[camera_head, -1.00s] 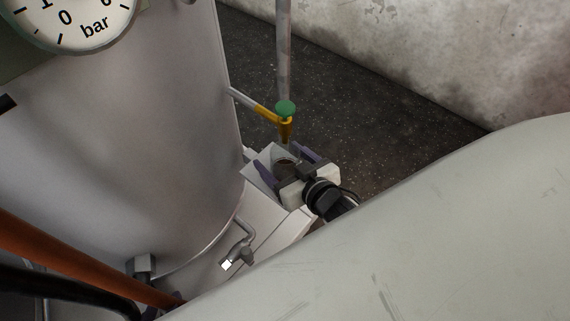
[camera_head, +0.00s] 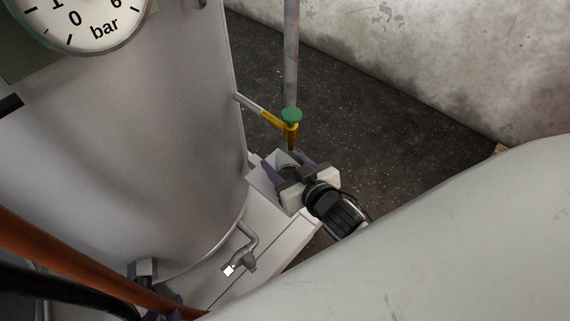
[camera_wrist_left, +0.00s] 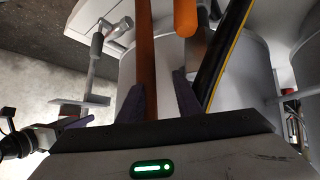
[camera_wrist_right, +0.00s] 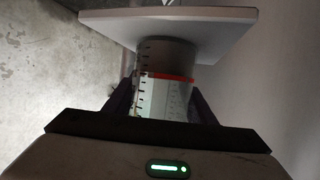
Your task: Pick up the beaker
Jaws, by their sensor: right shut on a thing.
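The beaker (camera_wrist_right: 165,95) shows in the right wrist view as a see-through cylinder with dark graduation marks and a red band; its part against the white plate (camera_wrist_right: 205,22) is dark grey. My right gripper (camera_wrist_right: 160,100) is shut on its sides. In the head view my right gripper (camera_head: 288,168) is around the beaker, whose round rim (camera_head: 288,167) shows between the purple fingers, below the green-topped tap. I cannot tell whether the beaker still touches the plate. My left gripper (camera_wrist_left: 157,92) has its fingers apart in the left wrist view, with an orange pipe beyond them.
A large grey metal tank (camera_head: 130,130) with a bar gauge (camera_head: 85,20) stands left. The yellow tap (camera_head: 284,126) and a vertical pipe (camera_head: 291,60) are close to the right gripper. An orange pipe (camera_head: 60,255) crosses the lower left. Dark floor (camera_head: 390,130) lies clear to the right.

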